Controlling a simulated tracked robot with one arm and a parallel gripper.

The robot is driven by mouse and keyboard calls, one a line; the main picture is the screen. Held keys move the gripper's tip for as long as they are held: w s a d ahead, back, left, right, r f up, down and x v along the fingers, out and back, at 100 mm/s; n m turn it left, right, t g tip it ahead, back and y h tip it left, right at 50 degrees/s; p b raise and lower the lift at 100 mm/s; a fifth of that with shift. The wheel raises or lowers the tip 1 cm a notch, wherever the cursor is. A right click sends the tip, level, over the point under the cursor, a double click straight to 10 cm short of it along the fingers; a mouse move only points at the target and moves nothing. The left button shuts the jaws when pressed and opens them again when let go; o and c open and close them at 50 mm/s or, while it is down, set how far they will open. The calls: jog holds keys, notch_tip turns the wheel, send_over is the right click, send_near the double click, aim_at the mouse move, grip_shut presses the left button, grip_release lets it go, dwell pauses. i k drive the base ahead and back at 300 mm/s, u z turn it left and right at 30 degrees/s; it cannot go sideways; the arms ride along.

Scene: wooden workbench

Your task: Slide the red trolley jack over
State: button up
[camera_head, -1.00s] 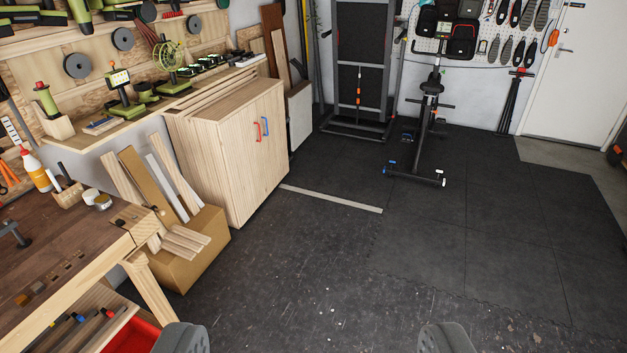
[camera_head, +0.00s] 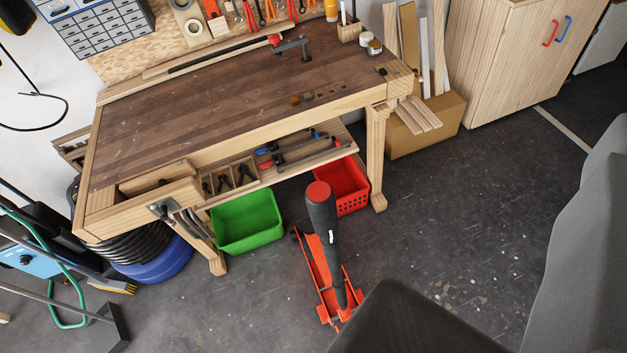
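The red trolley jack (camera_head: 316,270) stands on the dark floor in front of the workbench, near the middle of the picture. Its thick dark handle (camera_head: 322,225) with a red top rises toward the camera and covers part of the red frame. My gripper (camera_head: 500,270) is open, with one dark grey finger at the bottom centre and the other at the right edge. Only floor shows between the fingers. The jack is to the left of both fingers, and the near finger comes close to its lower right end in the picture. I cannot tell whether they touch.
The wooden workbench (camera_head: 230,110) stands behind the jack. A green bin (camera_head: 247,222) and a red crate (camera_head: 342,188) sit under it. A blue hose reel (camera_head: 155,265) and other equipment crowd the left. A cardboard box (camera_head: 430,125) and cabinet (camera_head: 515,60) stand back right. Floor right of the jack is clear.

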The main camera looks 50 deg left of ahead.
aim_at(323, 273)
jog(key=u, duration=0.55)
jog(key=k, duration=0.65)
jog(key=u, duration=2)
jog(key=i, duration=1.95)
jog(key=z, duration=0.05)
